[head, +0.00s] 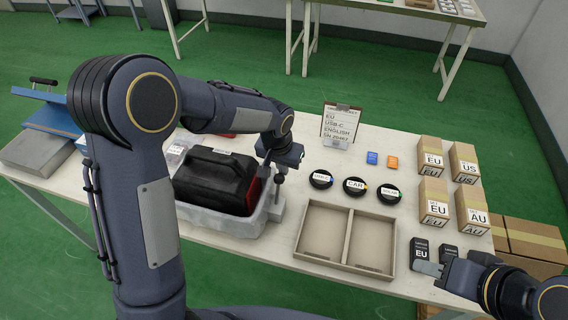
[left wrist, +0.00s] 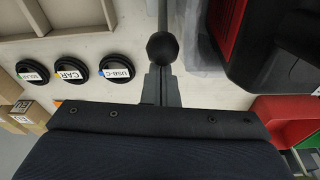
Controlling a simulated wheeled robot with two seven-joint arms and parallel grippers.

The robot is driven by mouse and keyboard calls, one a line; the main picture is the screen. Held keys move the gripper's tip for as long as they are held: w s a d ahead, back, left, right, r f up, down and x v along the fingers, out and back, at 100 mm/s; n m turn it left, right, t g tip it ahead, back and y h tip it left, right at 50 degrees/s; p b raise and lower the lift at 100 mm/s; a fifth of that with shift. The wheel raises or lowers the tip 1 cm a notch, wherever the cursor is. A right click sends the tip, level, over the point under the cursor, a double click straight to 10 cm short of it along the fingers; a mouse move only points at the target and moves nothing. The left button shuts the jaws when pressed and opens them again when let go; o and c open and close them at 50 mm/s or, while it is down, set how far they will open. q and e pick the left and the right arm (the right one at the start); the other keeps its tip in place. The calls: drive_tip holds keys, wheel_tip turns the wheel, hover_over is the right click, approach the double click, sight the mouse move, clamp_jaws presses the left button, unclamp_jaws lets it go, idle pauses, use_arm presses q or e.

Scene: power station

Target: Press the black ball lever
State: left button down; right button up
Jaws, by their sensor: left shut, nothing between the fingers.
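The black ball lever shows in the left wrist view as a round black ball (left wrist: 162,47) on a thin grey rod. In the head view its rod (head: 277,190) stands at the right end of the light grey tray (head: 235,220), close under my left gripper. My left gripper (head: 266,166) is shut and empty. In the left wrist view its fingertips (left wrist: 160,72) reach to the ball; whether they touch it, I cannot tell. My right gripper (head: 430,268) is low at the right, beside the black adapters (head: 447,254); its jaw opening is not clear.
A black and red case (head: 217,182) sits in the grey tray. An empty two-part wooden tray (head: 346,237), black round coils (head: 355,187), a sign (head: 341,124) and several cardboard boxes (head: 431,202) stand to the right on the white table. Between them are small bare patches.

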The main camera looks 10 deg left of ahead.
use_arm(q)
drive_tip(key=s+t+b, duration=1)
drive_tip(key=t+b, duration=0.1)
drive_tip(key=b, duration=2.7)
drive_tip(key=shift+s+a+r+t+h, duration=0.3)
drive_tip(key=shift+a+h, duration=0.1)
drive_tip(key=shift+a, duration=0.05)
drive_tip(key=shift+r, duration=0.1)
drive_tip(key=s+r+p, duration=0.4)
drive_tip(key=s+r, duration=0.2)
drive_tip(key=r, duration=0.1)
drive_tip(key=shift+s+a, duration=0.2)
